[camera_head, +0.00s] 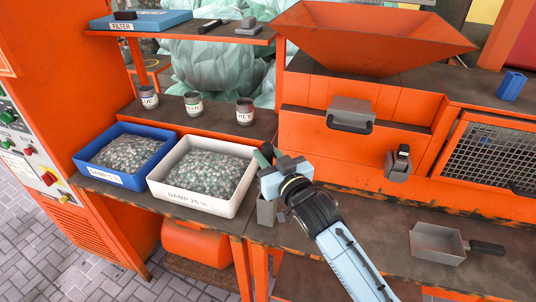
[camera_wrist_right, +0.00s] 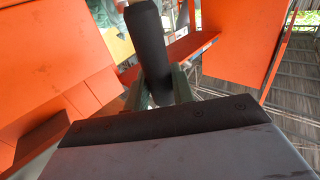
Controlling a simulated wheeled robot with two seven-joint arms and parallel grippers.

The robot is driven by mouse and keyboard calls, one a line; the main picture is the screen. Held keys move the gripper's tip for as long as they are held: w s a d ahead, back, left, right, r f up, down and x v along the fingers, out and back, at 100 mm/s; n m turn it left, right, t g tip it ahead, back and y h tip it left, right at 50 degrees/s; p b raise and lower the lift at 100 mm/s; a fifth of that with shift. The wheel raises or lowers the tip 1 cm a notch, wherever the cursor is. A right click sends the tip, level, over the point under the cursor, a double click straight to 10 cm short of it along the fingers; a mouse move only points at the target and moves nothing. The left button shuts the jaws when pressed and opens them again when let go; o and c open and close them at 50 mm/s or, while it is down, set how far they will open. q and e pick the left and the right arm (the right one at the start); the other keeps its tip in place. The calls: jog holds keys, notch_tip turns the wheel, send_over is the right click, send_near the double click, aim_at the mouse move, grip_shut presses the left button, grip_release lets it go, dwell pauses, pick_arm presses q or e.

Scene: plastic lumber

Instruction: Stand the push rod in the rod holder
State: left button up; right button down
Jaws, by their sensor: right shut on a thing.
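My right gripper (camera_head: 268,157) is at the front of the bench, just right of the white bin, with its arm coming in from the lower right. In the right wrist view its greenish fingers (camera_wrist_right: 180,84) are shut on a dark cylinder, which looks like the push rod (camera_wrist_right: 150,35). The rod's other end is hidden behind the gripper body. A grey upright box, which looks like the rod holder (camera_head: 265,211), stands on the bench below the gripper, partly covered by it. I cannot tell whether the rod is inside it. My left gripper is not in view.
A white bin (camera_head: 158,185) and a blue bin (camera_head: 83,164) of pellets stand left of the gripper. A grey scoop (camera_head: 437,245) lies on the bench at right. An orange machine with a hopper (camera_head: 375,45) stands behind. Several cups stand on the shelf.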

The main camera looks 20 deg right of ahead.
jog(key=c, duration=1.1)
grip_release()
jog(key=s+d, duration=0.2)
jog(key=s, duration=1.1)
jog(key=shift+d+b, duration=0.3)
jog(key=shift+b, duration=0.05)
